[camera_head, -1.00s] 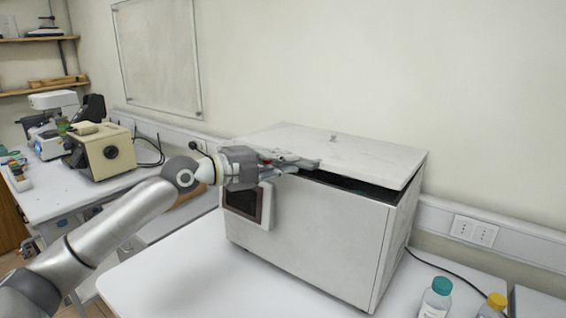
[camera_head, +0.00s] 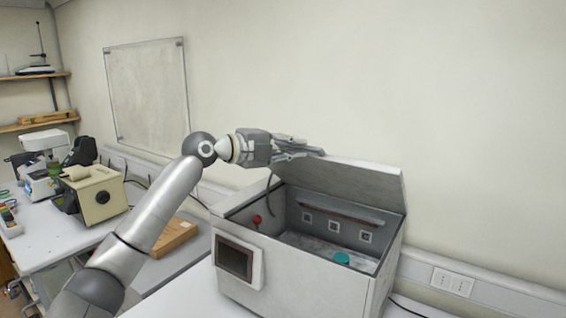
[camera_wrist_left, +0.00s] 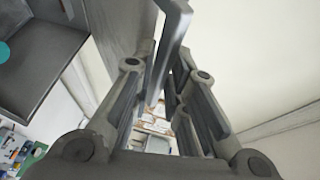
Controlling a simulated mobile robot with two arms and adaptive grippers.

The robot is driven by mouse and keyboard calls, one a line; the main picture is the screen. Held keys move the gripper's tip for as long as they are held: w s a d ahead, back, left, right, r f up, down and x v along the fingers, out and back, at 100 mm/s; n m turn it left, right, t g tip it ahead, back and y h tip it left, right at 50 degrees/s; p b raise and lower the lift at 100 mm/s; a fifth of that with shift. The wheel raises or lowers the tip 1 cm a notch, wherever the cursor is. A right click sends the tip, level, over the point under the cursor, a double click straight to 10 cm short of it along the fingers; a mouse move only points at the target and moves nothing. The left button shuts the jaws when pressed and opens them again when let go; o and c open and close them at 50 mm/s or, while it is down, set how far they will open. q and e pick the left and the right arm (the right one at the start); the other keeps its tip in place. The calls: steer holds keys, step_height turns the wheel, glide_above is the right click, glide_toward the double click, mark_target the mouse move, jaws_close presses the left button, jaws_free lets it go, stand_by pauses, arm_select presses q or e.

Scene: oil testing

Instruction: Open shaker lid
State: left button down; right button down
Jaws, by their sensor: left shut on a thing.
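The shaker (camera_head: 310,285) is a white box on the table, with a dark screen (camera_head: 234,260) on its front left. Its lid (camera_head: 345,178) is tilted up steeply on its back edge. The inside shows a red knob (camera_head: 257,219) and a teal cap (camera_head: 342,258). My left gripper (camera_head: 316,151) is at the lid's upper left edge, shut on the lid. In the left wrist view the fingers (camera_wrist_left: 168,85) are on either side of the lid's edge (camera_wrist_left: 170,40). My right gripper is not in view.
A cream device (camera_head: 97,196) stands on the left bench, with a white instrument (camera_head: 45,141) behind it. A wooden board (camera_head: 174,236) lies left of the shaker. A wall socket (camera_head: 452,282) is at the right. The wall is close behind the lid.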

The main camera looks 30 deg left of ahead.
arm_select(q)
steer(key=w+r, duration=0.1)
steer(key=w, duration=0.1)
steer(key=w+r, duration=0.1)
steer(key=r, duration=0.1)
steer(key=w+d+r+p, duration=0.1)
steer(key=w+r, duration=0.1)
steer(key=shift+w+r, duration=0.25)
steer(key=shift+w, duration=0.1)
steer(key=shift+w+r, duration=0.6)
steer(key=shift+w, duration=0.3)
steer(key=c, duration=1.7)
jaws_free()
steer(key=shift+o, duration=0.8)
steer(key=shift+s, duration=0.2)
steer(key=v, duration=1.2)
